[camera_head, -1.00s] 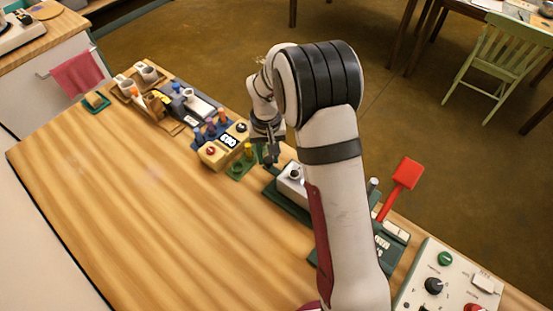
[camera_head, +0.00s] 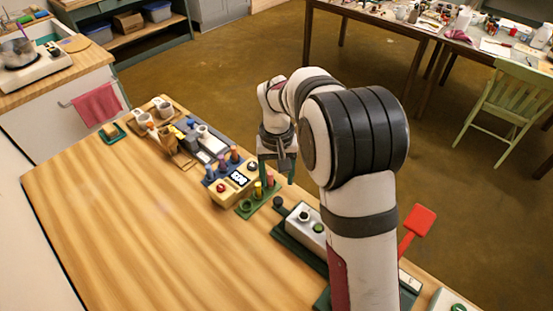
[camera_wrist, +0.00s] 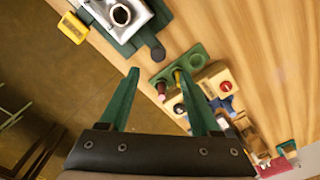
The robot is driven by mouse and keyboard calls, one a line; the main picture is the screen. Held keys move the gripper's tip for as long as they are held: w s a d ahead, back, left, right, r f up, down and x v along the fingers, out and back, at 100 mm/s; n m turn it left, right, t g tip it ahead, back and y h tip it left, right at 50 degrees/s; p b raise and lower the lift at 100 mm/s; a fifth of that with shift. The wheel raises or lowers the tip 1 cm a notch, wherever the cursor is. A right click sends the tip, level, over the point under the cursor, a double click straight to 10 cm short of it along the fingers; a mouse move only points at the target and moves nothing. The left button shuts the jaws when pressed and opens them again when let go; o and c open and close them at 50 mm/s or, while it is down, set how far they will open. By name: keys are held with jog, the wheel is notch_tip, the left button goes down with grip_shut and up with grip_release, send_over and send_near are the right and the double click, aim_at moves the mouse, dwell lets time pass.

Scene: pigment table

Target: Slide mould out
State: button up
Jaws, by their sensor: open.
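My gripper (camera_wrist: 156,75) is open, with two green fingers apart and nothing between them. In the head view my gripper (camera_head: 282,163) is above the table's far edge, beyond a small green rack (camera_head: 246,208). A pale metal block (camera_head: 305,230) sits on a dark green base (camera_head: 290,242), partly hidden by my arm. In the wrist view the block (camera_wrist: 103,8) has a dark round opening with a white rim, and the base (camera_wrist: 130,46) carries a black round knob (camera_wrist: 157,52). I cannot tell which part is the mould.
A yellow control box (camera_head: 227,189) with a display stands beside the rack, which holds upright pegs. Cups and tools (camera_head: 165,112) stand further left. A red paddle (camera_head: 420,219) rises at the right. The table's left and front middle (camera_head: 140,220) is clear.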

notch_tip(320, 180, up, 8)
dwell(0.5)
jog(key=s+d+m+y, duration=0.1)
jog(key=s+m, duration=0.1)
jog(key=s, duration=1.3)
jog(key=s+d+m, duration=0.2)
jog(key=s+m, duration=0.1)
jog(key=s, duration=1.2)
jog(key=shift+d+m+y, duration=0.25)
jog(key=shift+m+y, duration=0.05)
jog(key=shift+y, duration=0.1)
